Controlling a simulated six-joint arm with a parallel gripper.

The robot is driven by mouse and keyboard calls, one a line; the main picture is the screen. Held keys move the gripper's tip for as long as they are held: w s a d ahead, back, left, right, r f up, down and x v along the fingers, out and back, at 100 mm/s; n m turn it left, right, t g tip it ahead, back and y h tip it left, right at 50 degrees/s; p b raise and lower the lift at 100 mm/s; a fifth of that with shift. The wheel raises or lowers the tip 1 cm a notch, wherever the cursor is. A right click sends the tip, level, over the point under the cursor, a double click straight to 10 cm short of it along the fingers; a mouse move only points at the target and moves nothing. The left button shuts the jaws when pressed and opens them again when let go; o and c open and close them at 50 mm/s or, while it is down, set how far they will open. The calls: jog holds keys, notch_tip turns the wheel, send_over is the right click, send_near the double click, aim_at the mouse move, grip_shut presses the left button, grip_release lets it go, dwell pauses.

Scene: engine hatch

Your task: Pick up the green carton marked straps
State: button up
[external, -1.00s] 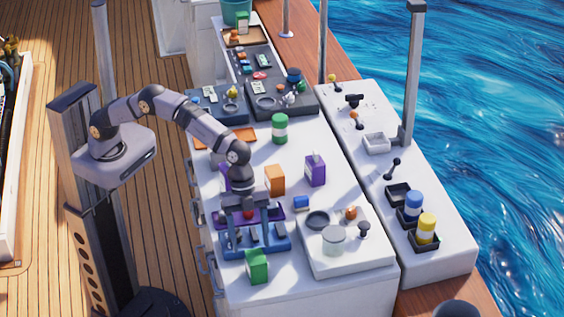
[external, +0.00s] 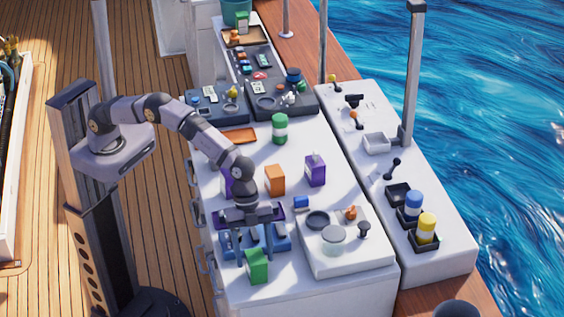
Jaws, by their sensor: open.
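A green carton (external: 257,266) stands upright at the near edge of the white counter, in front of a blue rack. Any marking on it is too small to read. Another small green carton (external: 242,19) stands far back on a tray; its marking cannot be read either. My gripper (external: 254,260) points down with its fingers apart, over the front of the blue rack and at the near green carton. One finger shows at the carton's left side and the other near its right top. I cannot tell whether they touch it.
The blue rack (external: 282,243) is right behind the carton. A white raised block (external: 345,262) with a grey jar (external: 333,239) stands to the right. An orange carton (external: 275,180) and a purple carton (external: 315,170) stand farther back. Bare counter lies between the near carton and the block.

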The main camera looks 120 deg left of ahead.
aim_at(256, 267)
jog(key=shift+p+x, duration=0.65)
jog(key=shift+x, duration=0.95)
jog(key=shift+w, duration=0.1)
jog(key=shift+c, duration=0.6)
jog(key=shift+r, duration=0.1)
jog(key=c, duration=1.1)
notch_tip(256, 267, up, 10)
jog(key=b, duration=0.3)
